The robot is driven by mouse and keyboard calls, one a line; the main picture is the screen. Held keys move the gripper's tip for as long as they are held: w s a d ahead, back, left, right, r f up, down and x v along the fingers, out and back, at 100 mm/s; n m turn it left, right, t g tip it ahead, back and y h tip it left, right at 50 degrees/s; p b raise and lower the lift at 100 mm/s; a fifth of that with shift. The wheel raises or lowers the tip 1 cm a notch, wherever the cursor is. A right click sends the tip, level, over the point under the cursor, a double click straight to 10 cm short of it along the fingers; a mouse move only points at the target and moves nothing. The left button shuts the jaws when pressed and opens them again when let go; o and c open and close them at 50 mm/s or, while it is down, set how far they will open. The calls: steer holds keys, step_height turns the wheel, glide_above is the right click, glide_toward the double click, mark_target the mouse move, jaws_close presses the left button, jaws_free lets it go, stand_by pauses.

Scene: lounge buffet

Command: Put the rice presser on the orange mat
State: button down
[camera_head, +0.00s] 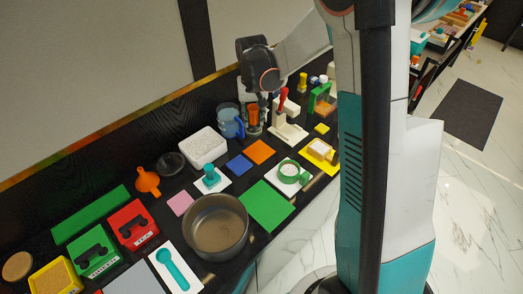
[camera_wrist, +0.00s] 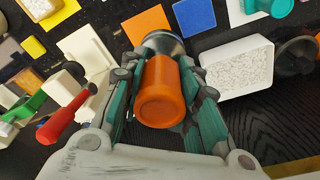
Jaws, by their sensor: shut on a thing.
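My gripper (camera_wrist: 157,68) is shut on an orange cylinder with a wide grey disc at its far end, which looks like the rice presser (camera_wrist: 160,97). The teal-edged fingers press on both sides of it. The head view shows the held rice presser (camera_head: 252,116) under my wrist, beside a blue jug; whether its base touches the table is unclear. The flat square orange mat (camera_head: 261,151) lies bare nearby, in front of the gripper. The orange mat also shows in the wrist view (camera_wrist: 147,23), just beyond the grey disc.
The blue jug (camera_head: 229,121) stands close left of the gripper, and a white press with a red handle (camera_head: 284,104) close right. A pot (camera_head: 216,226) stands farther forward.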

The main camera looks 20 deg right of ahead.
steer(key=w+d+r+m, duration=0.2)
steer(key=w+d+r, duration=0.1)
steer(key=r, duration=0.1)
step_height(320, 180, down, 19)
steer(key=b, duration=0.4)
steer(key=shift+s+d+f+b, duration=0.1)
steer(key=shift+d+b, duration=0.05)
steer(key=shift+b, duration=0.15)
steer(key=shift+f, duration=0.15)
steer(key=c, duration=1.2)
jaws_free()
